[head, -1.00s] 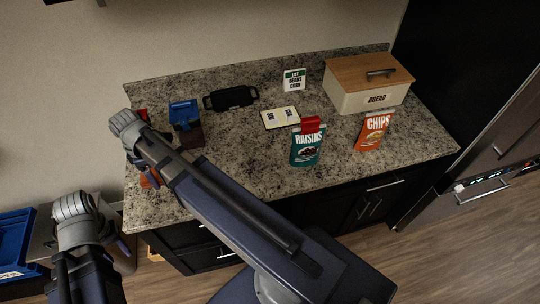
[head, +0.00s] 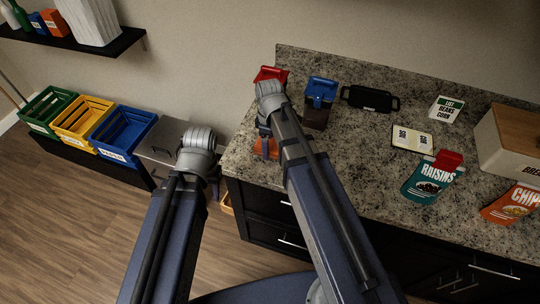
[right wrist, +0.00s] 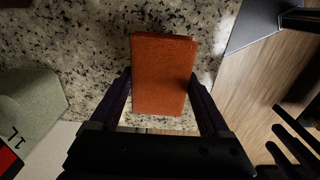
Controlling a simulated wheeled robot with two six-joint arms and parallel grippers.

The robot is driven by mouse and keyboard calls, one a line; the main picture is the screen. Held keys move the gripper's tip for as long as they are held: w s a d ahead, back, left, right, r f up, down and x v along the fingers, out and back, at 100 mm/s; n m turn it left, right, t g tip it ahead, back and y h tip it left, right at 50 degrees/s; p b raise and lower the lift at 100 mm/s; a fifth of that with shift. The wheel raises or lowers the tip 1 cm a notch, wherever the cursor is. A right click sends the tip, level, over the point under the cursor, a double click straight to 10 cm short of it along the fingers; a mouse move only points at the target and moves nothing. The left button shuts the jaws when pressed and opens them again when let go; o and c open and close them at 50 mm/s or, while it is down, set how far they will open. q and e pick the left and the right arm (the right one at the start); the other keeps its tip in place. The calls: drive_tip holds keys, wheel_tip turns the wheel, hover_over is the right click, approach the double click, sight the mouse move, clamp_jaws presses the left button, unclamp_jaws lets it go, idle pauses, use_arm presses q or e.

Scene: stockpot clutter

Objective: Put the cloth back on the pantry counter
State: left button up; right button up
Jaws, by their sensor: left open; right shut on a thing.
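The cloth (right wrist: 165,75) is a folded orange-red block in the right wrist view, between the two dark fingers of my right gripper (right wrist: 165,103). My right gripper also shows in the head view (head: 266,136), shut on the cloth (head: 266,150) near the left end of the speckled pantry counter (head: 345,165). Counter surface shows behind the cloth, but I cannot tell whether they touch. My left gripper (head: 213,188) is open and empty, left of the counter's edge; its fingers are partly hidden by its wrist.
A red-lidded container (head: 270,73) and a blue-lidded container (head: 319,103) stand close to my right gripper. Coloured crates (head: 122,135) stand at left.

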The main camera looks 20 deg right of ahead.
sight(270, 151)
wheel_tip(270, 151, down, 4)
drive_tip(key=b, duration=0.3)
drive_tip(key=shift+r+b, duration=0.15)
drive_tip(key=shift+b, duration=0.2)
drive_tip(key=o, duration=1)
